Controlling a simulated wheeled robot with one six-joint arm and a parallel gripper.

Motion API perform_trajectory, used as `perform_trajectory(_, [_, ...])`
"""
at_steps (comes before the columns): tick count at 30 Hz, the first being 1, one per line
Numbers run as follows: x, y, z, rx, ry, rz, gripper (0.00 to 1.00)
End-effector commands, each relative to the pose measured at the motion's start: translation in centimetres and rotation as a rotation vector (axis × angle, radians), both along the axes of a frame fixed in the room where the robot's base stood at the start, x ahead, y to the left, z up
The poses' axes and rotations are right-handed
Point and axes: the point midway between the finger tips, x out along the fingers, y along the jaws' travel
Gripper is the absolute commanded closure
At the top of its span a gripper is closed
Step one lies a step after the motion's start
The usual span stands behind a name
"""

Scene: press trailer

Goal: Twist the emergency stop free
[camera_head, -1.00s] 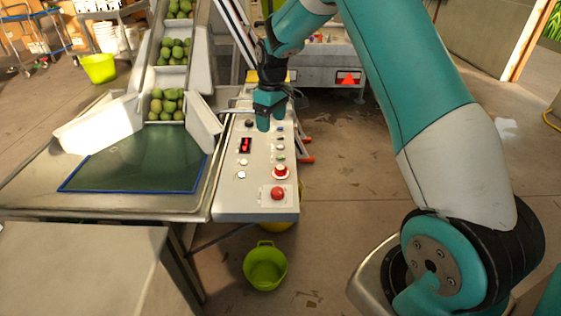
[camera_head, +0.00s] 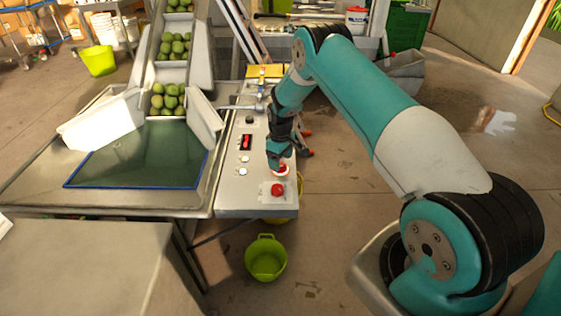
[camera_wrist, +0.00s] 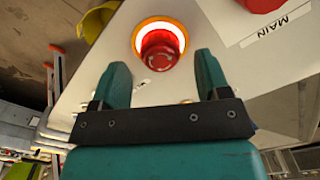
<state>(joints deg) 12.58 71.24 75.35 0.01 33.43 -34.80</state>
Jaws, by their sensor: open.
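The emergency stop (camera_wrist: 160,48) is a round red button with faint arrow marks and a glowing white ring around it. In the head view the emergency stop (camera_head: 283,169) is partly hidden by my gripper (camera_head: 279,160). It sits on a pale control panel (camera_head: 235,199). In the wrist view my gripper (camera_wrist: 160,72) is open and empty. Its two fingers point toward the button, one to each side of its lower edge in the picture. Whether the fingers reach down beside the cap or hover above it I cannot tell.
A second red knob (camera_head: 277,190) sits close by on the panel, beside a "MAIN" label (camera_wrist: 283,24). A green bucket (camera_head: 266,258) stands on the floor below. Open floor lies to the right.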

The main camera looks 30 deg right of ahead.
Motion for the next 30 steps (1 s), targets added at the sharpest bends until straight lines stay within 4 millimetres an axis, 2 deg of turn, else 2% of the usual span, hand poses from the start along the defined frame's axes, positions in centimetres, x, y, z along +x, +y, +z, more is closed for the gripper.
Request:
perform_trajectory(6, [0.0,0.0,-2.1,0.0,0.0,0.0,0.31])
perform_trajectory(16, [0.0,0.0,-2.5,0.0,-0.001,0.0,0.31])
perform_trajectory(22, [0.0,0.0,-2.4,0.0,-0.001,0.0,0.77])
perform_trajectory(23, [0.0,0.0,-2.4,0.0,0.0,0.0,0.8])
perform_trajectory(30, [0.1,0.0,-2.5,-0.001,-0.001,-0.018,0.8])
